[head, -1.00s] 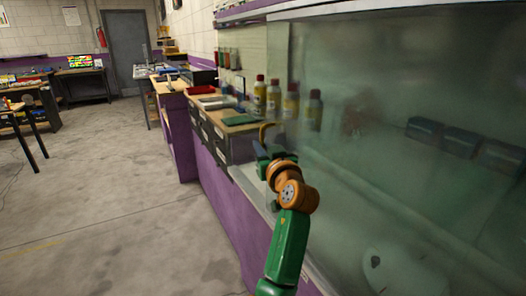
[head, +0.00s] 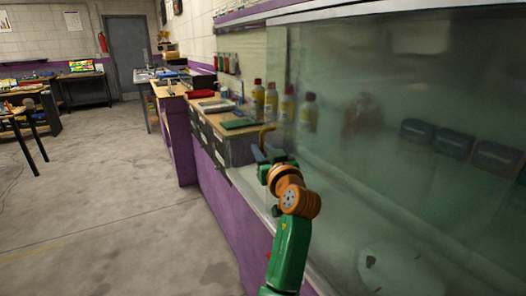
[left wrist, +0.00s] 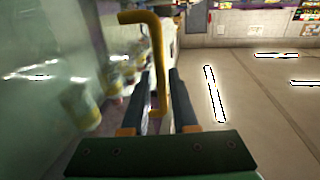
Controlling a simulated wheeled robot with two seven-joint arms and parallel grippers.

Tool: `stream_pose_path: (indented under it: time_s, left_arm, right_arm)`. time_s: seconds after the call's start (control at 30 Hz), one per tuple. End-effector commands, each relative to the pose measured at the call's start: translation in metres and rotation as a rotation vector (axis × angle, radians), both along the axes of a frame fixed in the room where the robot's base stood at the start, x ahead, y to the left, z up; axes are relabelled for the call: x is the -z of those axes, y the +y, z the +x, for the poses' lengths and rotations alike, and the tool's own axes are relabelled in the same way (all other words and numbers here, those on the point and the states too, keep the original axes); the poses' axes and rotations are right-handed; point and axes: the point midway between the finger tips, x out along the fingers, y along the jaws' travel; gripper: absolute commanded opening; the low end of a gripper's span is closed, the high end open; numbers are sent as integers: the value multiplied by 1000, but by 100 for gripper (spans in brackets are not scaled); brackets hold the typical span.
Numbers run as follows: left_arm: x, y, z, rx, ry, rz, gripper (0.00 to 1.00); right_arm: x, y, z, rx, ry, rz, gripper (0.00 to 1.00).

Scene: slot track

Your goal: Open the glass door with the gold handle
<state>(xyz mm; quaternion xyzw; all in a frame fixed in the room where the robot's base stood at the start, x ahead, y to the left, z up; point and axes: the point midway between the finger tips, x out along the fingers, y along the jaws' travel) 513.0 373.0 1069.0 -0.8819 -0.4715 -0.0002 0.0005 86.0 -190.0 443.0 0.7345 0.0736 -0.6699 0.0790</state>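The glass door (head: 380,150) is a large greenish, see-through pane on the right of the head view. It also fills the left of the left wrist view (left wrist: 60,60). The gold handle (head: 265,133) is a curved bar near the door's left edge; in the left wrist view it is a long upright bar (left wrist: 157,50). My left gripper (head: 266,157) is at the handle. In the left wrist view its two dark fingers (left wrist: 161,85) stand apart, with the bar between them and gaps visible beside it. My right gripper is not in view.
Several yellow bottles (head: 271,100) stand in a row behind or beside the glass. A purple-sided bench (head: 240,205) runs along the wall, with a green board (head: 240,123) on top. The concrete floor (head: 100,205) at left is clear.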

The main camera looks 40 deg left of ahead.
Motion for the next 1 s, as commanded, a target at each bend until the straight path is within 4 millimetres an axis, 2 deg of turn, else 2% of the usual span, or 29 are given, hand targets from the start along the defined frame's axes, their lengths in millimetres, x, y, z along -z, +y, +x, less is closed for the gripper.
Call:
stream_pose_path:
  time_s: [0.2,0.33,0.8,0.87,0.9,0.97,1.0]
  left_arm:
    - [5,-37,-23,5,-3,-2,27]
    - [3,-54,-34,4,-2,-1,27]
    - [1,-58,-37,2,1,0,27]
    - [12,-57,-37,13,23,-9,27]
    - [29,-57,-37,30,57,-23,27]
    - [71,-58,-39,77,146,-56,27]
    - [107,-61,-43,125,227,-86,27]
  right_arm:
    - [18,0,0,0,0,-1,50]
    - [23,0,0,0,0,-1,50]
    - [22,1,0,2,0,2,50]
    - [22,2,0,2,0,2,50]
    - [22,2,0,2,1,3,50]
    - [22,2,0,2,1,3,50]
    - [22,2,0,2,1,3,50]
